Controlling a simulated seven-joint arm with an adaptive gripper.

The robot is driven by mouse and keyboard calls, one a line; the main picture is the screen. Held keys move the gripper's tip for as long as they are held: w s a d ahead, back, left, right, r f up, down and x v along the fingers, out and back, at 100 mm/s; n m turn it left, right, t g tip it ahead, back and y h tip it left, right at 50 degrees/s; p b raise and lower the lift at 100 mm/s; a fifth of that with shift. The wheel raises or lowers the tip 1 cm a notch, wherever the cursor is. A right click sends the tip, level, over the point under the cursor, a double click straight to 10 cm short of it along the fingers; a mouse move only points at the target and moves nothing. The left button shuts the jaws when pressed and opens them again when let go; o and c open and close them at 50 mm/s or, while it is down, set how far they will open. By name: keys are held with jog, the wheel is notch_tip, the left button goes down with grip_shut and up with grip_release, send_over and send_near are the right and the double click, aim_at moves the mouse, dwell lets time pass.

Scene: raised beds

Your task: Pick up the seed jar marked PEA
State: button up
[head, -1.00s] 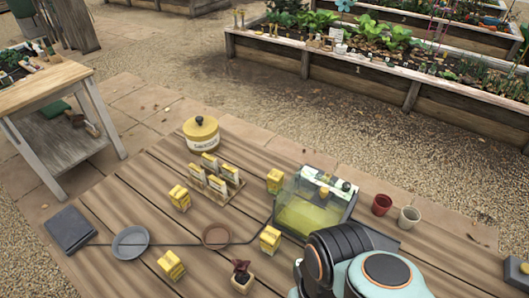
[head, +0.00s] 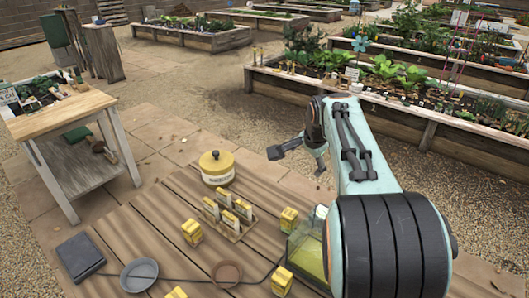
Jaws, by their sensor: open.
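Small yellow jars stand apart on the wooden table (head: 155,215): one left of the middle (head: 192,232), one near the clear box (head: 289,219), one at the front (head: 282,281) and one cut by the bottom edge (head: 177,293). Their labels are too small to read, so I cannot tell which is marked PEA. A wooden rack (head: 232,232) holds several upright yellow-and-white packets. My gripper (head: 299,162) is open and empty, raised, and appears beyond the jars in the picture. My arm hides the table's right side.
A round yellow tin (head: 217,170) with a dark knob stands behind the rack. A clear-sided box (head: 308,245) is partly behind my arm. A dark book (head: 80,256), grey dish (head: 139,275) and brown saucer (head: 227,273) lie at front left. A side table (head: 62,115) stands left.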

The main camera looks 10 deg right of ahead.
jog(key=h, duration=0.1)
send_over(288, 214)
notch_tip(288, 214, down, 9)
jog(key=f+g, duration=0.1)
jog(key=f, duration=0.3)
jog(key=f+n+g+h, duration=0.1)
jog(key=f, duration=0.4)
jog(key=s+a+f+n+g, duration=0.1)
jog(key=f, duration=0.4)
jog(key=shift+h, duration=0.3)
jog(key=x, duration=0.6)
jog(key=shift+r, duration=0.1)
jog(key=c, duration=1.3)
